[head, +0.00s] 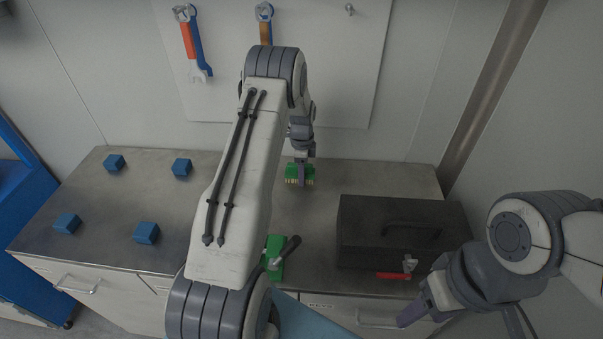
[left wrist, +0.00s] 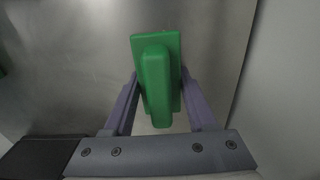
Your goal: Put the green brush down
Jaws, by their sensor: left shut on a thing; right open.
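The green brush (head: 300,172) is at the back of the metal worktop, left of the toolbox, with its pale bristles facing down. My left gripper (head: 301,178) is shut on it from above. In the left wrist view the brush (left wrist: 157,75) lies between the two purple-grey fingers, its raised green grip toward the camera. I cannot tell whether the bristles touch the worktop. My right gripper (head: 420,306) is open and empty at the front right, in front of the toolbox.
A black toolbox (head: 365,222) stands on the right of the worktop (head: 205,215), a red-handled tool (head: 393,275) at its front. Another green object (head: 274,262) with a dark handle is partly hidden by my left arm. Several blue cubes (head: 147,233) lie left. Wrenches (head: 190,42) hang behind.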

